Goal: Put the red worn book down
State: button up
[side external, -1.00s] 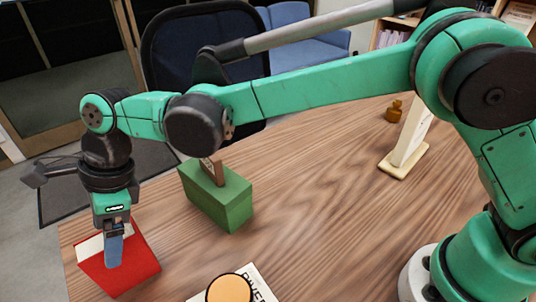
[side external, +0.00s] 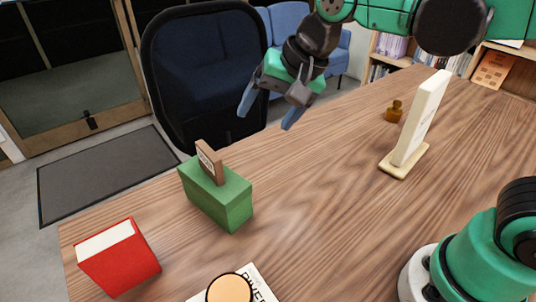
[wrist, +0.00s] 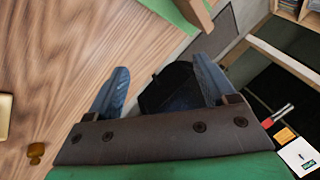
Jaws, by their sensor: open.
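The red worn book (side external: 122,262) stands on the wooden table at the near left corner in the side view, its pale page edges facing up. Nothing holds it. My gripper (side external: 266,112) is open and empty, raised above the far edge of the table, well apart from the book. In the wrist view my gripper (wrist: 160,82) shows its two blue fingers spread wide with nothing between them. The book does not show in the wrist view.
A green box (side external: 222,202) with a brown tag stands right of the book. A white upright stand (side external: 418,125) and a small amber stamp-like object (side external: 394,112) are to the right. A round orange-topped item (side external: 229,289) lies at the front. A black chair (side external: 200,75) is behind the table.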

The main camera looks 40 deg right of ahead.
jog(key=s+d+f+n+t+h, duration=0.1)
jog(key=s+d+f+n, duration=0.1)
jog(key=d+n, duration=0.1)
jog(key=s+d+f+n+t+h, duration=0.1)
jog(key=s+d+f+n, duration=0.1)
jog(key=d, duration=0.4)
jog(key=shift+s+f+n, duration=0.35)
jog(key=shift+s+n, duration=0.4)
jog(key=shift+n, duration=0.15)
